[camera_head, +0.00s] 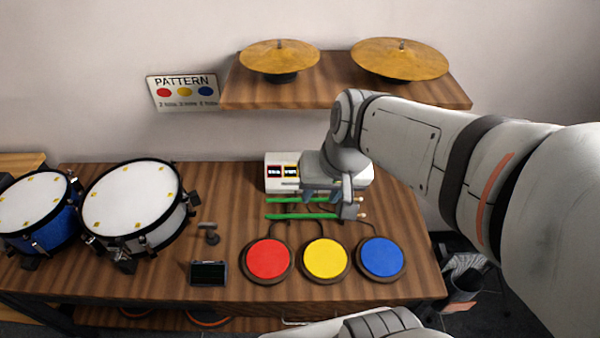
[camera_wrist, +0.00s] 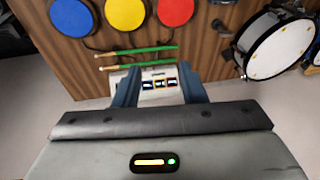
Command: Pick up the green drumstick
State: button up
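Two green drumsticks with pale wooden ends lie side by side on the wooden table. The nearer green drumstick (camera_head: 295,215) is just behind the round pads; it also shows in the wrist view (camera_wrist: 150,49). The farther green drumstick (camera_head: 295,200) lies in front of the white box, and it shows in the wrist view too (camera_wrist: 145,65). My gripper (camera_head: 344,203) hangs over the right part of the sticks and hides some of them. In the wrist view my gripper (camera_wrist: 160,76) is open, with nothing between its fingers.
A white box (camera_head: 273,172) stands behind the sticks. Red (camera_head: 267,258), yellow (camera_head: 325,258) and blue (camera_head: 382,257) pads with cables lie in front. Drums (camera_head: 130,195) stand at left. A shelf (camera_head: 320,92) with cymbals (camera_head: 400,60) is above.

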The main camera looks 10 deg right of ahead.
jog(key=w+a+f+m+y+b, duration=0.2)
jog(key=w+f+m+y, duration=0.15)
jog(key=w+f, duration=0.45)
jog(key=m+t+h+b, duration=0.2)
jog(key=m+b, duration=0.4)
jog(key=m, duration=0.8)
send_over(309, 216)
jog(key=s+d, duration=0.3)
jog(key=d, duration=0.1)
jog(key=shift+y, duration=0.25)
jog(key=f, duration=2.6)
jog(key=shift+a, duration=0.25)
jog(key=x, duration=0.2)
jog(key=a+x, duration=0.1)
jog(key=x, duration=0.2)
jog(key=shift+a, duration=0.1)
grip_shut()
